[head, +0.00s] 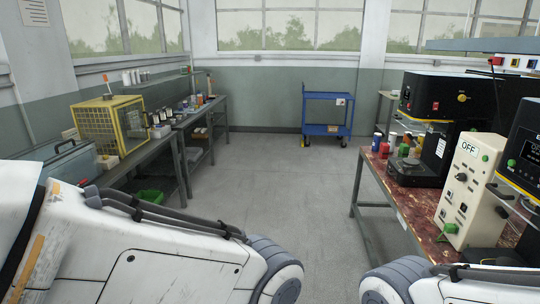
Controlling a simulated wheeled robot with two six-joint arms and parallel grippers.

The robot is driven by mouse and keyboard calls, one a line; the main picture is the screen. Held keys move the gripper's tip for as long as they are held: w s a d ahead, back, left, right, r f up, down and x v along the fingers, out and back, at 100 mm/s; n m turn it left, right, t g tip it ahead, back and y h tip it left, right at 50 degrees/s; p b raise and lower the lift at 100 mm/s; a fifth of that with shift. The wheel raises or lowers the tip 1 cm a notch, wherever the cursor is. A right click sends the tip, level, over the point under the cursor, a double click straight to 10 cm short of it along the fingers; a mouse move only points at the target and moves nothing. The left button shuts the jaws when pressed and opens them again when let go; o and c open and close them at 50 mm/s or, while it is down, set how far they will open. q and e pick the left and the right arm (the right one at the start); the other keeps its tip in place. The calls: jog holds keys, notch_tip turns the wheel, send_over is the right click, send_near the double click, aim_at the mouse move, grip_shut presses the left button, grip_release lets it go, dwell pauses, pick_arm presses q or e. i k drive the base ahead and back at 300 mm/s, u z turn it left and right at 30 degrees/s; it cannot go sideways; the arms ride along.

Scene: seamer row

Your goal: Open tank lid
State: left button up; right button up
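A grey box-like vessel with a dark handle on top (62,163) stands on the left bench at the left edge of the head view. It may be the tank, and its top looks shut. Its lower part is hidden behind my white left arm. Both of my arms show in the foreground, the left one large and the right one at the lower right. Neither gripper is in view, so I cannot see their fingers or what they hold.
A yellow mesh cage (97,124) and several bottles stand along the left benches. A blue cart (326,114) is by the back wall. The right bench (393,189) carries black machines and a cream control box (468,190) marked OFF. The grey floor (285,195) between is clear.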

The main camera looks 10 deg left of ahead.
aim_at(56, 151)
jog(key=u, duration=0.35)
jog(key=i, duration=1.95)
jog(key=u, duration=1.35)
jog(key=i, duration=1.95)
jog(key=u, duration=0.8)
